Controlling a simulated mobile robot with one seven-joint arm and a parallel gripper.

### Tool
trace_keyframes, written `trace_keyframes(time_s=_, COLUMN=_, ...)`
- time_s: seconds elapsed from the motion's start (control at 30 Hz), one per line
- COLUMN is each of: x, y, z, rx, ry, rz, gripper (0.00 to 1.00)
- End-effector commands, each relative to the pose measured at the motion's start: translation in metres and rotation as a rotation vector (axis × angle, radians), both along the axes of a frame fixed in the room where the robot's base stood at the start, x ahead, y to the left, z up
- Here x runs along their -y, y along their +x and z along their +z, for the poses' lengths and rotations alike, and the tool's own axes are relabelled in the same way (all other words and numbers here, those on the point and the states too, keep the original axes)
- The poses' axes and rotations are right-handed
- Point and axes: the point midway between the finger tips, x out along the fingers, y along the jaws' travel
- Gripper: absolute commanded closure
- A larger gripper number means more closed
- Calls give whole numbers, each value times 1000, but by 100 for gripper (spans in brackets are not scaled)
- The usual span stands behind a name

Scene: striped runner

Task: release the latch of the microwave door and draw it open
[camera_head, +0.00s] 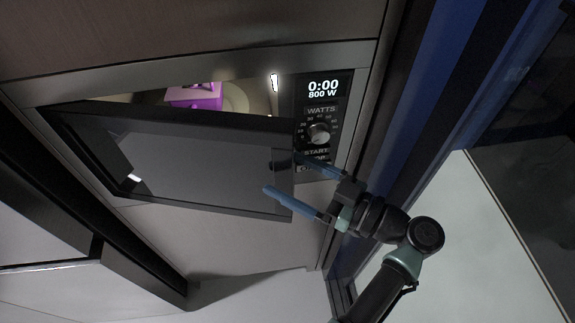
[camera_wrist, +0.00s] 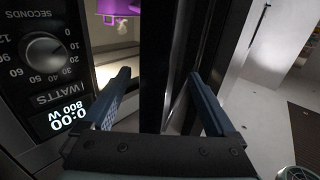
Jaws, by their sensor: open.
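The microwave door (camera_head: 170,160) is a dark panel standing partly open, swung out from the lit cavity (camera_head: 240,97). It also shows edge-on in the wrist view (camera_wrist: 157,50). My gripper (camera_head: 282,173) is open at the door's free right edge. In the wrist view my gripper (camera_wrist: 158,75) has one finger on each side of the door edge, with visible gaps. One finger is on the cavity side and the other outside. Whether either finger touches the door is unclear. No separate latch can be made out.
A purple object (camera_head: 197,98) sits inside the cavity. The control panel (camera_head: 323,88) with a dial and a "0:00 800 W" display is right of the opening, close to my gripper. A blue striped surface (camera_head: 420,100) lies farther right. Pale floor shows below.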

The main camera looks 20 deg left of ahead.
Motion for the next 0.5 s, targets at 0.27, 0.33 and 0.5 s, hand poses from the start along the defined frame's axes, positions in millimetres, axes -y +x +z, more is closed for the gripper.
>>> trace_keyframes(time_s=0.27, x=-10, y=1, z=-1, rx=-1, ry=-1, rz=-1, gripper=8)
trace_keyframes(time_s=0.33, x=-10, y=1, z=-1, rx=-1, ry=-2, rz=-1, gripper=8)
trace_keyframes(time_s=0.5, x=-10, y=1, z=-1, rx=-1, ry=-2, rz=-1, gripper=28)
